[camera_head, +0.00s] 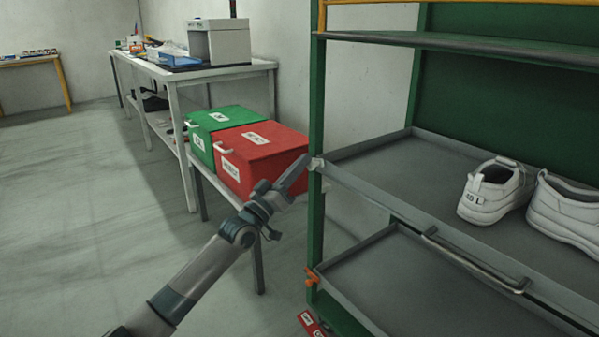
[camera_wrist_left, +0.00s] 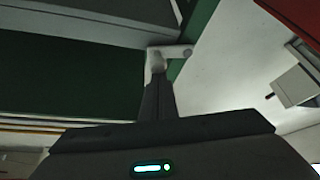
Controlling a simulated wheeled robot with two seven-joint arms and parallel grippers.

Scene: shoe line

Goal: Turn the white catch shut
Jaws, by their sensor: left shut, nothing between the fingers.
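The white catch (camera_head: 316,163) is a small pale piece on the green front post of the rack, level with the corner of the upper tray (camera_head: 395,196). In the left wrist view the catch (camera_wrist_left: 178,51) reaches across the green post, with its rounded end at the fingertips. My left gripper (camera_head: 303,160) is shut and empty, its tips at or right beside the catch. I cannot tell whether they touch. The left wrist view shows the closed fingers (camera_wrist_left: 157,88) pointing at the catch, hiding part of it. My right gripper is not in view.
A pair of white shoes (camera_head: 493,190) stands on the upper tray. An orange catch (camera_head: 312,277) sits lower on the post, by the lower tray (camera_head: 352,266). Green (camera_head: 218,119) and red (camera_head: 262,147) boxes stand behind my left gripper. Open floor lies left.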

